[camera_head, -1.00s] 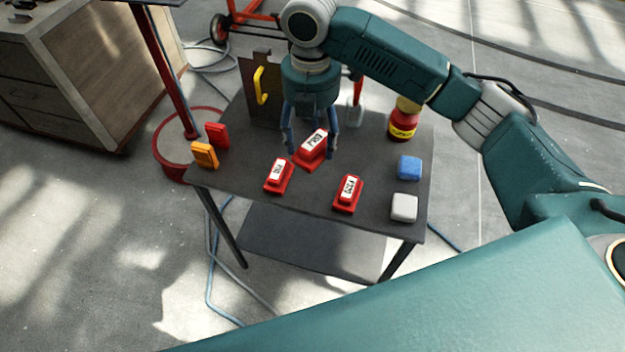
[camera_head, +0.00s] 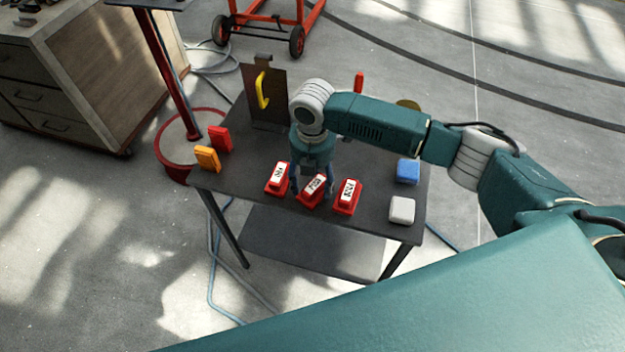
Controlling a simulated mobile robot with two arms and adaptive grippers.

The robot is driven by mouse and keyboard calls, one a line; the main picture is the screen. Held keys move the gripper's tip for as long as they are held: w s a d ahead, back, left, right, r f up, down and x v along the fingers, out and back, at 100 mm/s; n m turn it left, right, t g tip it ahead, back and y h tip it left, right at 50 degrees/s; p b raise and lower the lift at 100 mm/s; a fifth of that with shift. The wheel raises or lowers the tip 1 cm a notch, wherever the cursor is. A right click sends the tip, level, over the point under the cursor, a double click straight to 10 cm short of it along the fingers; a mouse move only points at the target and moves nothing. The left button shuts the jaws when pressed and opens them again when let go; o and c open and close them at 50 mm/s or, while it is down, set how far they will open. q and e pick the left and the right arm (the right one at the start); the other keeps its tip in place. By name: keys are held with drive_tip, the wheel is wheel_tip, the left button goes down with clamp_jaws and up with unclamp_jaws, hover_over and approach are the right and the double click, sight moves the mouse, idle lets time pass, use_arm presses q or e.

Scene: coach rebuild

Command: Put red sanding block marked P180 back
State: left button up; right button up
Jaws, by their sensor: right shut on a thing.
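Three red sanding blocks with white labels form a row on the dark table (camera_head: 380,225). My right gripper (camera_head: 313,187) is shut on the middle red block (camera_head: 311,197), which is turned relative to its neighbours. This block is at or just above the table top; I cannot tell if it touches. The left red block (camera_head: 277,181) and the right red block (camera_head: 346,198) stand close on either side. The labels are too small to read surely, so I cannot confirm which is P180. My left gripper is not in view.
A blue block (camera_head: 408,171) and a light grey block (camera_head: 401,210) lie at the table's right. An orange block (camera_head: 206,158) and a red block (camera_head: 220,138) are at the left edge. A dark upright panel with a yellow handle (camera_head: 262,91) stands behind.

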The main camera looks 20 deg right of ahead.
sight(312, 180)
drive_tip(key=o, duration=1)
drive_tip(key=shift+f, duration=0.1)
wheel_tip(312, 180, up, 12)
drive_tip(key=b, duration=0.1)
